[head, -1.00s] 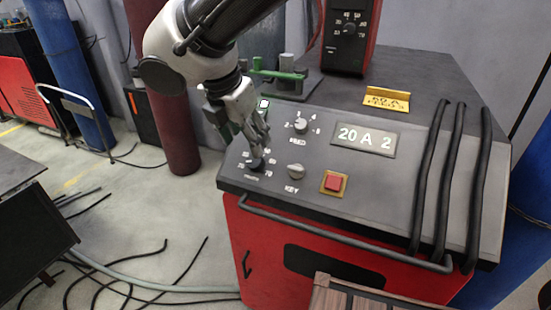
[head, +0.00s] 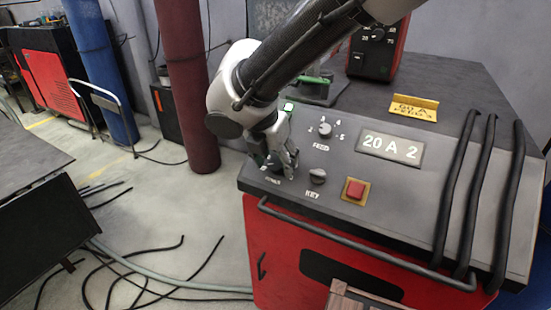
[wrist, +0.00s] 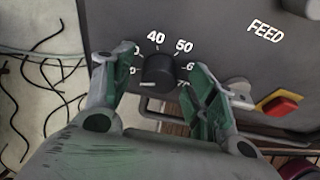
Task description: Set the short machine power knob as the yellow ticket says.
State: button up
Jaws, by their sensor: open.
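The black power knob (wrist: 159,70) sits on the sloped panel of the short red machine (head: 300,225). Its white mark points to the lower left in the wrist view, near the low end of a scale where 40 and 50 read clearly. My gripper (wrist: 163,62) is open, with one finger on each side of the knob; I cannot tell whether they touch it. In the head view my gripper (head: 280,163) largely hides the knob. The yellow ticket (head: 413,107) stands on the machine's top and seems to read 60 A, FEED 3. The display (head: 390,146) reads 20 A 2.
The feed knob (head: 324,130), key switch (head: 318,176) and red button (head: 355,189) are close by on the panel. Black bars (head: 455,190) cross its right side. A taller red unit (head: 375,50) with its own dial stands behind. Cables lie on the floor.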

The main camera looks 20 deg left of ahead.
jog(key=c, duration=1.1)
jog(key=shift+o, duration=0.2)
